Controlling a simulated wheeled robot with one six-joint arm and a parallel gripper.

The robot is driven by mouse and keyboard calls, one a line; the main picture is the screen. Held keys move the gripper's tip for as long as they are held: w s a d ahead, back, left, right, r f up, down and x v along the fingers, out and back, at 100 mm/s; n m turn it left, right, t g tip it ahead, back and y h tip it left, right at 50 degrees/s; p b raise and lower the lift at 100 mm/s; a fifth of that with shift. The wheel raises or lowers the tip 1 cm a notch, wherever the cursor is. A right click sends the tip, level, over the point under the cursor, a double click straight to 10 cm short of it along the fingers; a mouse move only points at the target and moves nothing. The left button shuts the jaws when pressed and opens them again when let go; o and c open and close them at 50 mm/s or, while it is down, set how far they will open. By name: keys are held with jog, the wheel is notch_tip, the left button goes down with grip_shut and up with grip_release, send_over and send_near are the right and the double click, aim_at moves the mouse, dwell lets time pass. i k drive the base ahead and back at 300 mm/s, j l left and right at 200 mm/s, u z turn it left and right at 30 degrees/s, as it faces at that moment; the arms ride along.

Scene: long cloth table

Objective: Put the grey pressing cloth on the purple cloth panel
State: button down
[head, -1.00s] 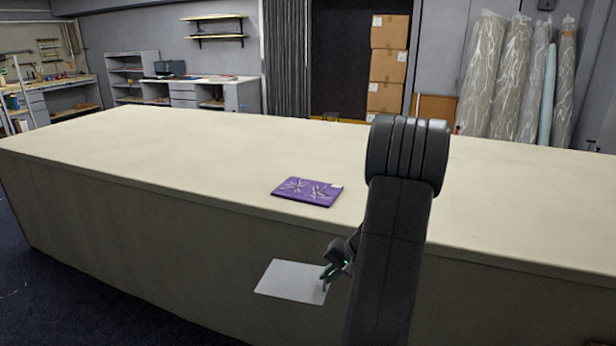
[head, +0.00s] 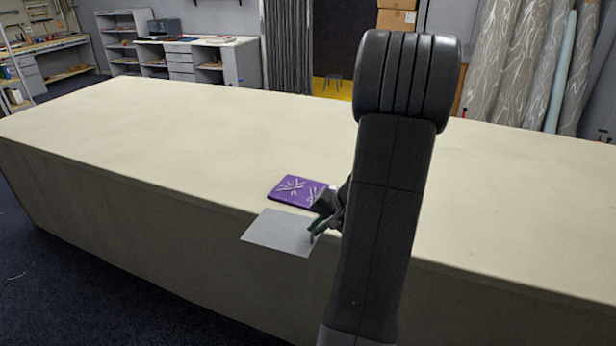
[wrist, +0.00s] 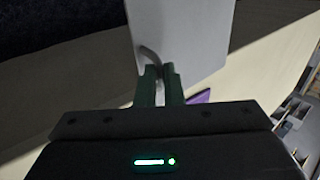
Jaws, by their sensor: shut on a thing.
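The grey pressing cloth (head: 278,232) is a flat grey sheet in the head view, held by its right edge in my gripper (head: 318,228). My gripper is shut on it. The cloth shows at the table's front edge, left of my gripper, just below the purple panel in the picture. In the wrist view the cloth (wrist: 182,35) extends up from between the fingers of my gripper (wrist: 160,80). The purple cloth panel (head: 290,187), with pale markings, lies flat on the table near its front edge. My arm and gripper hide its right part. A purple sliver of the panel (wrist: 203,97) shows in the wrist view.
The long cream table (head: 150,140) is bare around the panel, with wide free room to the left and behind. Its front edge drops to the dark floor (head: 70,280). Shelves (head: 125,40) and tall wrapped rolls (head: 520,65) stand well behind it.

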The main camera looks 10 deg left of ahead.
aim_at(305, 191)
jog(key=i, duration=1.05)
